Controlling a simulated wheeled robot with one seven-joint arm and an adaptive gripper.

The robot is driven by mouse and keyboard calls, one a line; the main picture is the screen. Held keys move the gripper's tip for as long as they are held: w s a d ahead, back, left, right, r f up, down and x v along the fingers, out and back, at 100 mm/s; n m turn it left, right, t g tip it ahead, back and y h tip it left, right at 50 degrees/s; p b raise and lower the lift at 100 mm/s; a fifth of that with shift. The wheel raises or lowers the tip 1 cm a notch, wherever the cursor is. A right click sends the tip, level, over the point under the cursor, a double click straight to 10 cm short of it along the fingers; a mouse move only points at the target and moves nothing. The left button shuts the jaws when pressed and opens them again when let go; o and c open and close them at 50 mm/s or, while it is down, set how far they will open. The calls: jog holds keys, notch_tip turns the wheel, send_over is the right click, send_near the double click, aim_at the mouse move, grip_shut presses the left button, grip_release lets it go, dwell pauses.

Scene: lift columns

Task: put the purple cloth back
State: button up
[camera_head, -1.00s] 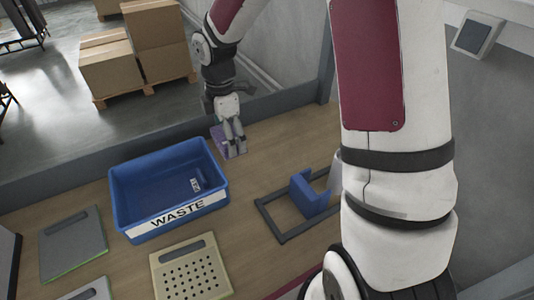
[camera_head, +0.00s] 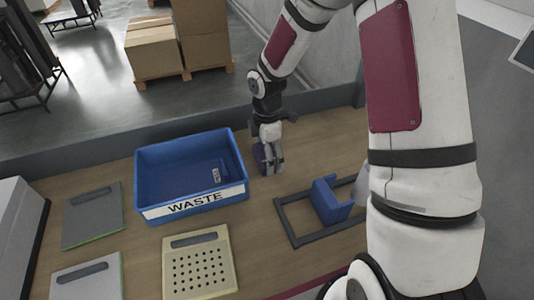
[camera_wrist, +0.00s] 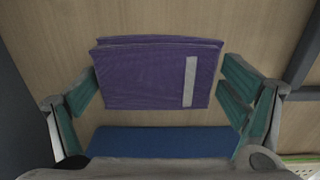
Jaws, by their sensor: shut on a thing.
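The purple cloth (camera_wrist: 158,75) is a folded flat block with a pale stripe near its right end. In the wrist view it sits between the two green-padded fingers of my gripper (camera_wrist: 163,88), which is shut on it. In the head view my gripper (camera_head: 268,163) points down just right of the blue waste bin, with the cloth (camera_head: 259,160) partly hidden behind the fingers. The cloth is at or close above the wooden table; I cannot tell whether it touches.
The blue WASTE bin (camera_head: 195,202) stands left of my gripper. A grey frame (camera_head: 291,230) with a blue block (camera_head: 328,203) lies to the right. A perforated cream panel (camera_head: 198,289) and grey panels (camera_head: 92,229) lie in front. A blue strip (camera_wrist: 165,141) shows below the cloth.

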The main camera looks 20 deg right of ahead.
jog(key=shift+f, duration=0.15)
jog(key=o, duration=0.8)
jog(key=shift+o, duration=0.2)
notch_tip(320, 180, up, 12)
jog(key=s+r+m+t+h, duration=0.1)
jog(key=s+r+m+t, duration=0.1)
jog(key=s+r+m, duration=0.9)
jog(key=s+r+m+t, duration=0.1)
jog(key=s+r+m, duration=0.2)
jog(key=s, duration=0.4)
jog(key=s+r+m+t, duration=0.1)
jog(key=s+r+m, duration=0.2)
jog(key=s, duration=0.4)
jog(key=shift+s+d+m+t+y, duration=0.15)
jog(key=shift+s+m+t+y, duration=0.05)
jog(key=shift+m+t+y, duration=0.25)
